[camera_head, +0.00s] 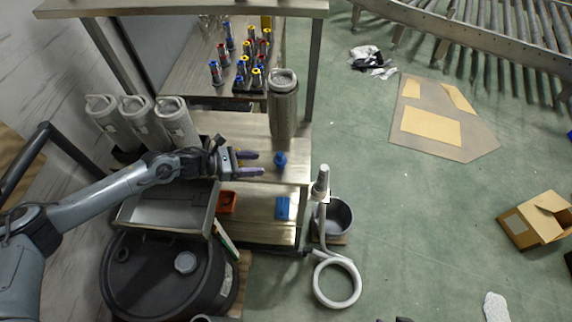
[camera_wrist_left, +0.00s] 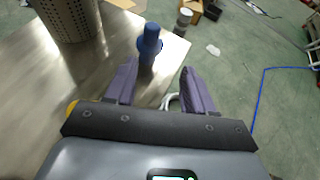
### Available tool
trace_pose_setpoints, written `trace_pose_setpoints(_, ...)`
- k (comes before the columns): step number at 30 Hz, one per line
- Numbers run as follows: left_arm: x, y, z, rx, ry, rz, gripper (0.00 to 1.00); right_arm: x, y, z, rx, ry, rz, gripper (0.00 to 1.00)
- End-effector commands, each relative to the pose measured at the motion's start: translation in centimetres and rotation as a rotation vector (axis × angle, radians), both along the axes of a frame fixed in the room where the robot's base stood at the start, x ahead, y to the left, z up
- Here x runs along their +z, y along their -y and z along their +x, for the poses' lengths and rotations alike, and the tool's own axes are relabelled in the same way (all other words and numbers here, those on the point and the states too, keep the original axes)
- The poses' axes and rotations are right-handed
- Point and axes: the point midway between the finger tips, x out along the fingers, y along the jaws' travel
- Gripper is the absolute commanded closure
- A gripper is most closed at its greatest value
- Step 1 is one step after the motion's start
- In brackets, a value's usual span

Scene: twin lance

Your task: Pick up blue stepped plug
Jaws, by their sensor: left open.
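The blue stepped plug (camera_head: 280,160) stands upright on the metal bench top (camera_head: 240,127), near its right edge. It also shows in the left wrist view (camera_wrist_left: 149,43), just beyond my fingertips and between their lines, nearer the left finger. My left gripper (camera_head: 256,163) is open, with its two purple fingers pointing at the plug from the left. In the left wrist view my left gripper (camera_wrist_left: 160,72) is empty, and the plug appears in front of it. My right gripper is not in view.
A perforated metal canister (camera_head: 283,105) stands on the bench behind the plug. Several similar canisters (camera_head: 140,120) stand at the left. A metal tray (camera_head: 168,208) lies below my left arm. A hose (camera_head: 337,283) and a bucket (camera_head: 338,216) are on the floor at the right.

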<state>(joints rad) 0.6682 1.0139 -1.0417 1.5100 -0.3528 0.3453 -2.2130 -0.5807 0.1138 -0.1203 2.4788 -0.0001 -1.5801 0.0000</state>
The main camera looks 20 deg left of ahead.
Motion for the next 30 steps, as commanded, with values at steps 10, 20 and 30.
trace_pose_setpoints(10,-0.1,3.0,3.4,0.0,0.034,-0.004,0.47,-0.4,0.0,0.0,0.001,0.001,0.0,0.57)
trace_pose_setpoints(20,-0.9,4.5,4.6,0.0,0.033,-0.002,0.47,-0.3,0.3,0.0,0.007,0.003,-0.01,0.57)
trace_pose_setpoints(30,-2.1,7.3,7.2,0.0,0.033,-0.003,0.47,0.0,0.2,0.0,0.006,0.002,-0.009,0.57)
